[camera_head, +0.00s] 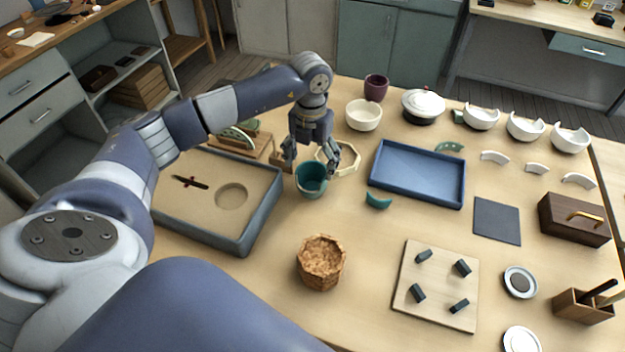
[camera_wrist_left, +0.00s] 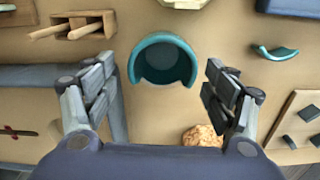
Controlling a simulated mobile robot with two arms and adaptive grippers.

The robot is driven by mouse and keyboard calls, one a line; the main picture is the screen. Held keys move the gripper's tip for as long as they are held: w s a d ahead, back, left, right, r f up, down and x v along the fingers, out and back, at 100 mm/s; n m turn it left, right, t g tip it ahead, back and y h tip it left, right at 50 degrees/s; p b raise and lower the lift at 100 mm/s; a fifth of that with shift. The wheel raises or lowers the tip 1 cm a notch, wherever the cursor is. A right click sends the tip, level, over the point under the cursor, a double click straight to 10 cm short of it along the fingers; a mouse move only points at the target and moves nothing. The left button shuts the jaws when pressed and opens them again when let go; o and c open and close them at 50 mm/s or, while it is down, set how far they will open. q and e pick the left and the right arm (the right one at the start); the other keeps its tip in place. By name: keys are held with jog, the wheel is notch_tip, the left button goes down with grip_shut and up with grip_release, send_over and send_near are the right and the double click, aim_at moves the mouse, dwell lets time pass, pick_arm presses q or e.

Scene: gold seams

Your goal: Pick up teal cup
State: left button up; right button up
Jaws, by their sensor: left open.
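The teal cup (camera_head: 312,184) stands on the table just right of the sand tray, and its rim has a broken-out gap. In the left wrist view the cup (camera_wrist_left: 163,40) sits centred, a little beyond the fingertips. My left gripper (camera_head: 318,163) is open above the cup, with its fingers apart on either side of it; the wrist view shows both fingers (camera_wrist_left: 160,90) with nothing between them. A teal shard (camera_head: 378,201) lies on the table right of the cup, also seen as a curved piece (camera_wrist_left: 276,53) in the wrist view. My right gripper is not in view.
The sand tray (camera_head: 262,218) lies close left of the cup, and a pale octagonal ring (camera_head: 345,158) close behind. A blue tray (camera_head: 418,196) is at right. A cork-like pot (camera_head: 321,263) and a pegged board (camera_head: 406,292) stand in front. Bare table lies between cup and pot.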

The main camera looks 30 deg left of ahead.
aim_at(313, 187)
pick_arm(q)
jog(key=shift+d+f, duration=0.1)
jog(key=shift+f, duration=0.25)
notch_tip(313, 187, down, 4)
jog(key=shift+d+r+p, duration=0.1)
jog(key=shift+r+p, duration=0.15)
jog(key=shift+p, duration=0.6)
jog(key=shift+f, duration=0.55)
jog(key=c, duration=0.8)
